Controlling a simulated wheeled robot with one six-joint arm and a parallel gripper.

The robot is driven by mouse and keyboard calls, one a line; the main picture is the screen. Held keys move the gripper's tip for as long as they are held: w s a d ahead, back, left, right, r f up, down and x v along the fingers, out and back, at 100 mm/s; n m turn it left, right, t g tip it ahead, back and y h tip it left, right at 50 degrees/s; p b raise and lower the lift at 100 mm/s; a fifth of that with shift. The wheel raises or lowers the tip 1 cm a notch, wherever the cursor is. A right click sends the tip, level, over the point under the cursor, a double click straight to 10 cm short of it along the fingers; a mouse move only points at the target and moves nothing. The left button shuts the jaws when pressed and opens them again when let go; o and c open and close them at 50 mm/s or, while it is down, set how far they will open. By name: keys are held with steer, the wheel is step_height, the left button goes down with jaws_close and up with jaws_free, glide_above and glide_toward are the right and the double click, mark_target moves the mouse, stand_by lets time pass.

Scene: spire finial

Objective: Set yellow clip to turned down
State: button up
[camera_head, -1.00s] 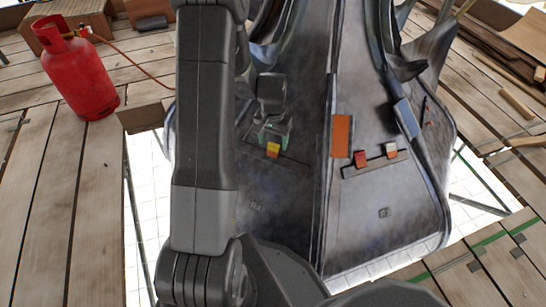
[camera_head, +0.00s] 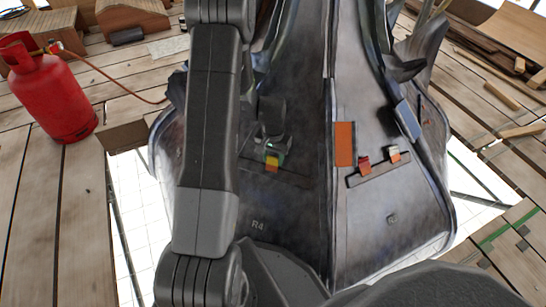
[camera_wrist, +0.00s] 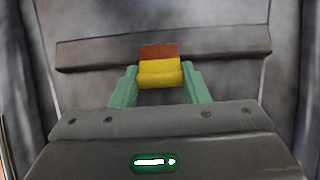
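The yellow clip (camera_head: 271,164) sits on the left panel of the grey metal base, with an orange-brown part beside it. In the wrist view the yellow clip (camera_wrist: 160,74) is near the middle, in front of a grey bar. My gripper (camera_head: 272,144) is right at the clip in the head view. In the wrist view its green fingers (camera_wrist: 160,82) stand on either side of the clip, very close to its ends. The fingers look open around it; contact is hard to make out.
On the right panel are an orange plate (camera_head: 344,144), a red clip (camera_head: 364,165) and a pale-topped clip (camera_head: 393,153) on a dark bar. A red gas bottle (camera_head: 48,92) stands at left on the plank deck. Timber lies at right.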

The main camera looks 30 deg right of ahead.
steer(key=c, duration=0.4)
steer(key=shift+w+d+r+g+y+p, duration=0.1)
steer(key=shift+w+d+g+y+p, duration=0.2)
steer(key=shift+p, duration=0.6)
steer(key=shift+w+d+f+g+y+p, duration=0.2)
steer(key=shift+d+f+g+y+p, duration=0.1)
steer(key=shift+g+y+p, duration=0.45)
steer(key=shift+w+d+f+g+y+p, duration=0.25)
steer(key=shift+f+g+y+p, duration=0.25)
steer(key=shift+y, duration=0.35)
steer(key=shift+r, duration=0.1)
steer(key=o, duration=1)
steer(key=shift+c, duration=0.2)
